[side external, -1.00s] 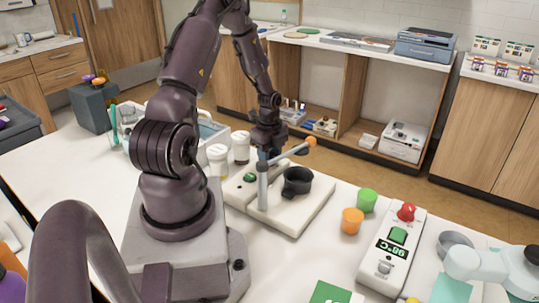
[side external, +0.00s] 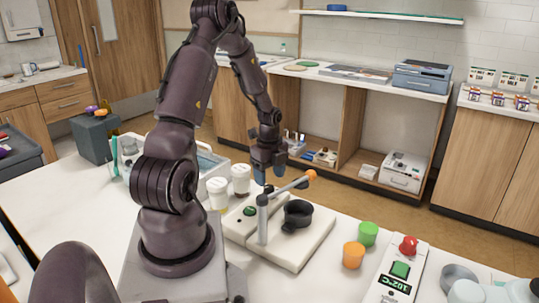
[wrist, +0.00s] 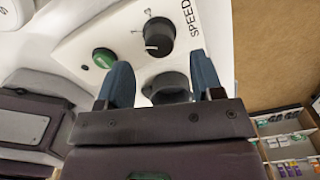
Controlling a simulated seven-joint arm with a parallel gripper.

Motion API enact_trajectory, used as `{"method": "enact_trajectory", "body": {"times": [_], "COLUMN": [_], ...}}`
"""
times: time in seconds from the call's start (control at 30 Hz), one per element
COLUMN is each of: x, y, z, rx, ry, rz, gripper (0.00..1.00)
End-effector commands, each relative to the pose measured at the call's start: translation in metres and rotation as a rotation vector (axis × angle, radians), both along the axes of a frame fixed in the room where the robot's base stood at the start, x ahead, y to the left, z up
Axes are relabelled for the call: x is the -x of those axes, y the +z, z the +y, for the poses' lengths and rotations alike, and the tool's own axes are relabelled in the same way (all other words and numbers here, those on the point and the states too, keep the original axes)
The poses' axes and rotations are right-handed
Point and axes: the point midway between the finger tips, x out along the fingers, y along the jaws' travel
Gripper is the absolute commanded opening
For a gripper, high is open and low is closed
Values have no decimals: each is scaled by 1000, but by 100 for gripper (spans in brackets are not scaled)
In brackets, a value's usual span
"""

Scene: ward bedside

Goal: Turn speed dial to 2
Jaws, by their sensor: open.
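A white panel marked SPEED fills the upper wrist view. Its black dial (wrist: 159,37) has a white pointer line towards the lower left. A green button (wrist: 104,57) sits to its left and a dark round part (wrist: 168,88) shows below, partly hidden by my gripper (wrist: 162,78). My gripper is open, its two blue-grey fingers apart with the dark part between them, the dial beyond the tips. I cannot clearly pick out the dial there.
A lever with an orange knob (side external: 312,174) rises from the device close to my gripper. A black cup-like part (side external: 297,214) is beside its post. White-lidded jars (side external: 240,179) stand left; orange (side external: 353,254) and green (side external: 368,233) cups stand right, beside a controller with a display (side external: 396,280).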

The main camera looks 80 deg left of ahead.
Motion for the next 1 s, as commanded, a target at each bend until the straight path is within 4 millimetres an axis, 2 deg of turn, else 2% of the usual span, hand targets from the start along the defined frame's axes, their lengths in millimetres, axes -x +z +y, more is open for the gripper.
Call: {"method": "enact_trajectory", "body": {"times": [0.03, 0.2, 0.4, 0.6, 1.0], "x": [-1, -1, 0, 0, 0], "y": [14, 50, 77, 84, 84], "z": [1, 0, 0, 0, 0], "rx": [-5, -4, -1, 1, 1], "ry": [0, 1, 0, 0, 1], "rz": [-3, -3, -2, -1, -1], "gripper": [60, 60, 60, 60, 60]}}
